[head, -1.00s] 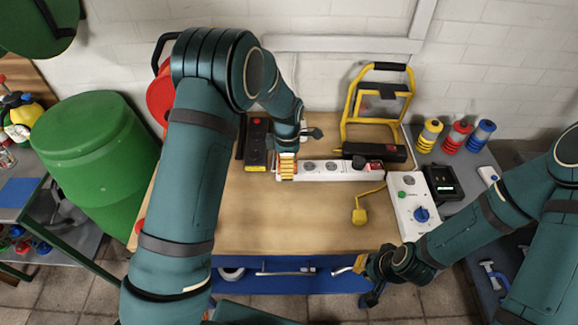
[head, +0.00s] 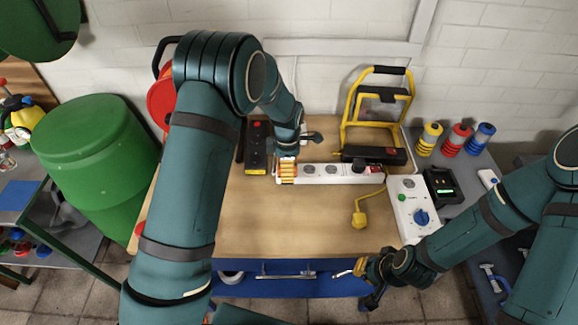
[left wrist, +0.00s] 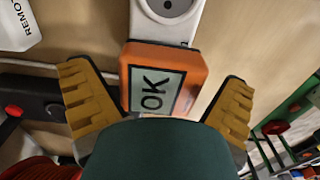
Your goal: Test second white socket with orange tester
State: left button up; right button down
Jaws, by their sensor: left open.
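The orange tester (left wrist: 168,75) sits on the end of the white socket strip (left wrist: 163,27) in the left wrist view. Its screen reads "OK". My left gripper (left wrist: 163,95) is open, with one yellow finger on each side of the tester and gaps between. One round socket shows beyond the tester, with a small "2" printed near it. In the head view my left gripper (head: 287,168) is over the left end of the white strip (head: 335,173), and the tester is mostly hidden. My right gripper (head: 350,272) hangs by the bench's front edge; its opening is unclear.
A black plug (head: 358,164) is in the strip's right part. A yellow plug (head: 359,219) lies on the bench. The bench's front middle (head: 285,220) is clear.

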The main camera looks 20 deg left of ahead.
dwell(0.3)
pick_arm(q)
jog(key=c, duration=1.3)
jog(key=shift+r, duration=0.15)
jog(key=shift+r+p, duration=2.1)
jog(key=shift+r, duration=0.8)
jog(key=shift+a, duration=0.1)
